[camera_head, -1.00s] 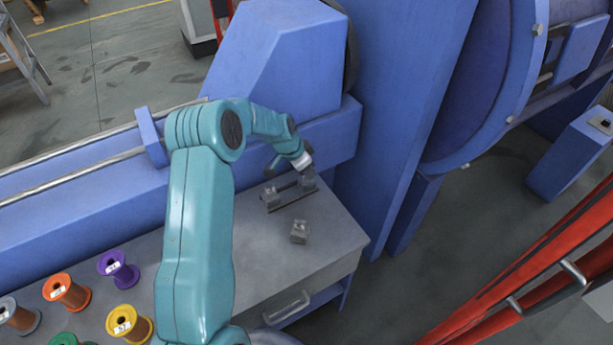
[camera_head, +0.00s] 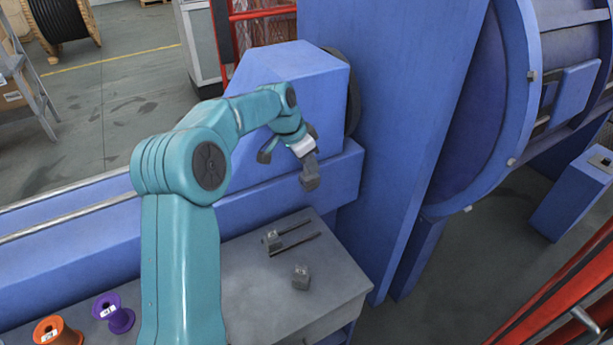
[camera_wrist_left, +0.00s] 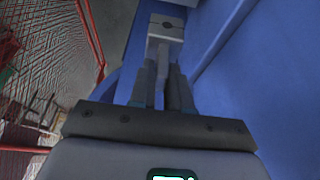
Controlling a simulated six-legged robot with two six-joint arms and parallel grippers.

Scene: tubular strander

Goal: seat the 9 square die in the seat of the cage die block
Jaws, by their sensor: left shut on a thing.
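My left gripper (camera_head: 307,163) is shut on a small grey die (camera_head: 310,183) and holds it in the air above the bench, in front of the blue machine housing. My right gripper is not in view.
The grey bench (camera_head: 255,300) stands against the blue machine bed. A purple spool (camera_head: 116,318) and an orange spool (camera_head: 55,332) stand at its left. A tall blue upright (camera_head: 400,130) and the large round cage (camera_head: 480,110) are to the right. Red rails (camera_head: 570,300) cross the lower right.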

